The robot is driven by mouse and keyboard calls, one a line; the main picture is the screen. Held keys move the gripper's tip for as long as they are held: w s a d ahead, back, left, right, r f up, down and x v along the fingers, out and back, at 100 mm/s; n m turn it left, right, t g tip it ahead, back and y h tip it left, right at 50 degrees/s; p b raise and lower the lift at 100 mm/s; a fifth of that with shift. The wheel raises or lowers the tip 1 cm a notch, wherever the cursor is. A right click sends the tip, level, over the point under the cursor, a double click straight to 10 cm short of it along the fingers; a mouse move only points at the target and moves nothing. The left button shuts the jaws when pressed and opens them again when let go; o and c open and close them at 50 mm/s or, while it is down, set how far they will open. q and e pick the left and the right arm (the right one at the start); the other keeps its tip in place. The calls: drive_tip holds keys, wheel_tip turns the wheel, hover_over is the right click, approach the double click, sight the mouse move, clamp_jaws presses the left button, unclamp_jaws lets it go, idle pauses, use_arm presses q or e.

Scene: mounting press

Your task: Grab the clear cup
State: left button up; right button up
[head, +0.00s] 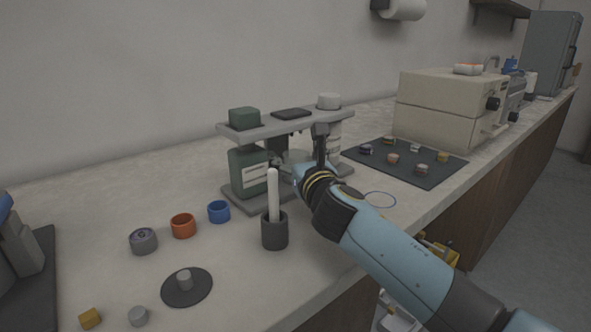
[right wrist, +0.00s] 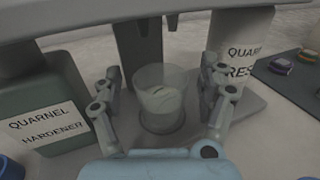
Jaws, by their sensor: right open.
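The clear cup (right wrist: 160,98) stands upright on the base of the grey dispenser stand, under its top bar, in the right wrist view. My right gripper (right wrist: 161,80) is open, with one finger on each side of the cup and a visible gap on both sides. In the head view my right gripper (head: 303,163) reaches into the stand between its two bottles, and the cup is mostly hidden there. My left gripper is not in view.
The green hardener bottle (right wrist: 42,110) is close left of my fingers, and the white resin bottle (right wrist: 240,62) close right. A dark holder (head: 275,231) with a white stick stands in front. A dark mat (head: 436,177) with small pieces lies right.

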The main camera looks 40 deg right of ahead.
drive_tip(key=shift+w+d, duration=0.15)
drive_tip(key=shift+w, duration=0.15)
drive_tip(key=c, duration=1.2)
drive_tip(key=shift+c, duration=0.3)
drive_tip(key=shift+r, duration=0.15)
